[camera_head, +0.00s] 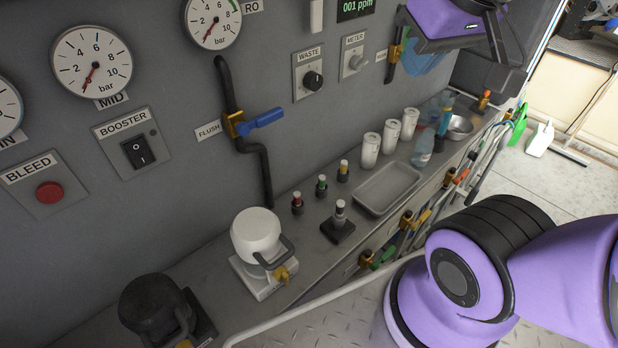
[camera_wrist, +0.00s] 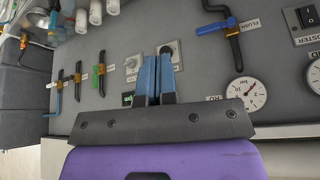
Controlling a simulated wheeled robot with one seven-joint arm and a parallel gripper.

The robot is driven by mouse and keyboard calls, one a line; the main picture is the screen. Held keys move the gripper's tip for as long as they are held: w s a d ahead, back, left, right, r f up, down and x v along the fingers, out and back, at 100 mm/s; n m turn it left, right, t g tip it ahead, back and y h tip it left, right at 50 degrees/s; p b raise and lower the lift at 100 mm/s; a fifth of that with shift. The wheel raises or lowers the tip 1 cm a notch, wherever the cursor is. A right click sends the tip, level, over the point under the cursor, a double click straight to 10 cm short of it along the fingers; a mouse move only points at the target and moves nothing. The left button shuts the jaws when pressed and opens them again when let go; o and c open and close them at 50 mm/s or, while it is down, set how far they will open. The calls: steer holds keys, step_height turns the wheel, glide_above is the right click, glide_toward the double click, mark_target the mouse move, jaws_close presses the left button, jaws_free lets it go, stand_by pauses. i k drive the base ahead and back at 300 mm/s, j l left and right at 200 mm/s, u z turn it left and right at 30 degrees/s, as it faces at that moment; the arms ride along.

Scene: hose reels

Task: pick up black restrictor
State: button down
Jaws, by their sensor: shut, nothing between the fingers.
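Several small upright fittings stand on the grey ledge in the head view. One stands on a square black base (camera_head: 337,232) and has a dark body with a pale top (camera_head: 340,206); I cannot tell for sure that it is the black restrictor. The others are red-topped (camera_head: 297,203), green-topped (camera_head: 321,186) and yellow-topped (camera_head: 343,171), each with a dark lower part. My gripper (camera_wrist: 156,62) shows two blue fingers together, empty, in front of the panel in the wrist view. In the head view it is at the upper right, far from these fittings and higher.
A grey tray (camera_head: 413,180) and several white cylinders (camera_head: 370,151) stand right of the fittings. A white housing (camera_head: 256,236) and a black one (camera_head: 152,304) stand left. A blue-handled valve (camera_head: 262,118) projects from the panel. Hoses (camera_head: 468,178) hang along the ledge's front.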

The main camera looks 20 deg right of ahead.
mark_target(340, 207)
steer(key=k+j+z, duration=0.3)
steer(key=j, duration=0.15)
steer(key=k+j+z, duration=0.15)
steer(key=j+z, duration=0.15)
steer(key=j, duration=0.15)
steer(key=k+j+z, duration=0.3)
steer(key=j, duration=0.1)
